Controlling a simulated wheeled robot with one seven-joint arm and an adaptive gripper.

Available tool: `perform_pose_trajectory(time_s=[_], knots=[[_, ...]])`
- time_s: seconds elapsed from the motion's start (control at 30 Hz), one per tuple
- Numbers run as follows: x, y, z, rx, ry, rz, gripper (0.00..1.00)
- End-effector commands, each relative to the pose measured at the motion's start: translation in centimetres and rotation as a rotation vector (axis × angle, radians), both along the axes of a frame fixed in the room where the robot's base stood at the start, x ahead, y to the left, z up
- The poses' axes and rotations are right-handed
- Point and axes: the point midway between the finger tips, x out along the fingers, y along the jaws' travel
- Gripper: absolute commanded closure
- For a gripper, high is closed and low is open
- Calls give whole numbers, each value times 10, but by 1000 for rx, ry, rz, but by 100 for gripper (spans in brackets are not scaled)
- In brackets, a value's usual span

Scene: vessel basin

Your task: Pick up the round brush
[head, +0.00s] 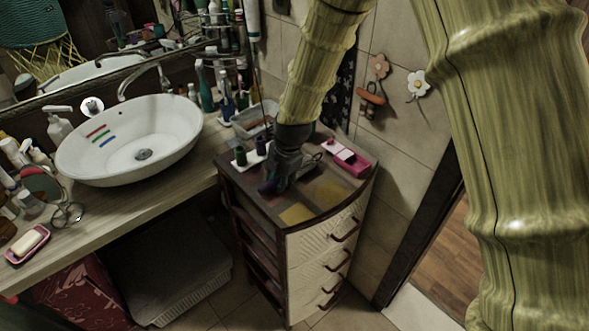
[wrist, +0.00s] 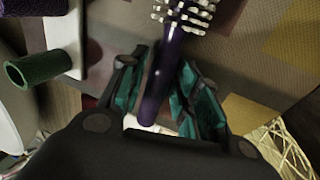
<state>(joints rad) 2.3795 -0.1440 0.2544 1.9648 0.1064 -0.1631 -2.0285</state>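The round brush (wrist: 162,75) has a dark purple handle and pale bristles at the top of the wrist view. My gripper (wrist: 163,68) has its teal-padded fingers closed in along both sides of the handle, and they look to be in contact with it. In the head view, my gripper (head: 274,187) is low over the front left part of the drawer cabinet's top. A purple patch shows by its fingers there, but most of the brush is hidden. I cannot tell whether the brush touches the top.
A grey basket (head: 255,118) stands behind. The sink basin (head: 125,155) is to the left. A green cylinder (wrist: 38,68) is left of my fingers.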

Motion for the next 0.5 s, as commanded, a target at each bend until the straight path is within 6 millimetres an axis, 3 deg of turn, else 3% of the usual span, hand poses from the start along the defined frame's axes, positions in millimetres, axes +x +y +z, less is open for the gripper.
perform_pose_trajectory(time_s=[0.23,0.4,0.5], knots=[[0,0,0,1,-1,0,70],[0,0,0,1,-1,0,100],[0,0,0,1,-1,0,100]])
